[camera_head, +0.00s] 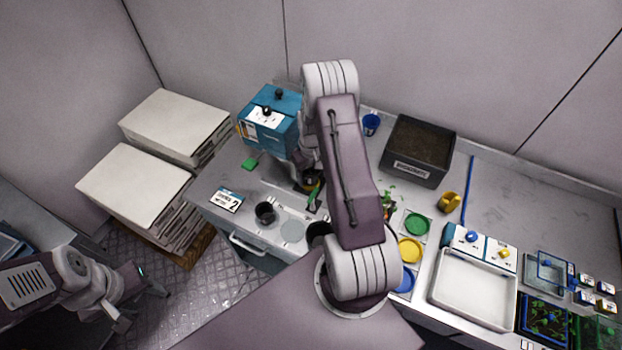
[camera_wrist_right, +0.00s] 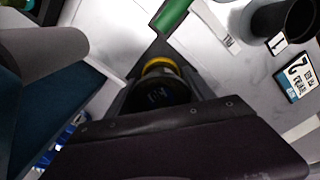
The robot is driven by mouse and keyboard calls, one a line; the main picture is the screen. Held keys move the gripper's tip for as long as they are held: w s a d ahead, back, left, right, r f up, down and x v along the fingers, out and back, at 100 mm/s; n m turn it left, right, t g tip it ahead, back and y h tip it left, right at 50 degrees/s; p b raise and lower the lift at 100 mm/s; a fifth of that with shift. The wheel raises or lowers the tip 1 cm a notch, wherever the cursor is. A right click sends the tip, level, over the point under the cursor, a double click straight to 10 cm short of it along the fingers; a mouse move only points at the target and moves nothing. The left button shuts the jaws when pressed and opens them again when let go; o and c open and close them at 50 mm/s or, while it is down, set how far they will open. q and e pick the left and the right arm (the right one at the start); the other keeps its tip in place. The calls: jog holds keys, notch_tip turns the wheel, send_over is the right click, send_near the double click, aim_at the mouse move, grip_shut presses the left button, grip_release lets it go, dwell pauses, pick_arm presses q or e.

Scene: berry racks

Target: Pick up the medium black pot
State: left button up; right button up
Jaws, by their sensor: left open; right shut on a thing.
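A black pot (camera_head: 264,213) stands upright on the grey bench beside a white card marked 2; it also shows at the upper right of the right wrist view (camera_wrist_right: 290,22). Another dark pot (camera_head: 318,231) is partly hidden by my right arm. My right gripper (camera_head: 311,180), mostly hidden by its arm in the head view, is shut on a dark round thing with a yellow rim (camera_wrist_right: 158,82). I cannot tell whether that is the medium black pot. My left gripper (camera_head: 140,304) is open and empty, over the floor at the lower left.
A blue box (camera_head: 270,121) stands behind my right gripper. A green thing (camera_wrist_right: 174,14) lies close to it. A dark soil crate (camera_head: 418,150), a blue cup (camera_head: 371,124), a yellow cup (camera_head: 448,202), coloured discs and a white tray (camera_head: 473,290) occupy the bench's right side. White stacked boxes (camera_head: 138,184) stand left.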

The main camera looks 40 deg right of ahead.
notch_tip(320, 180, up, 16)
jog(key=b, duration=0.2)
jog(key=shift+r, duration=0.2)
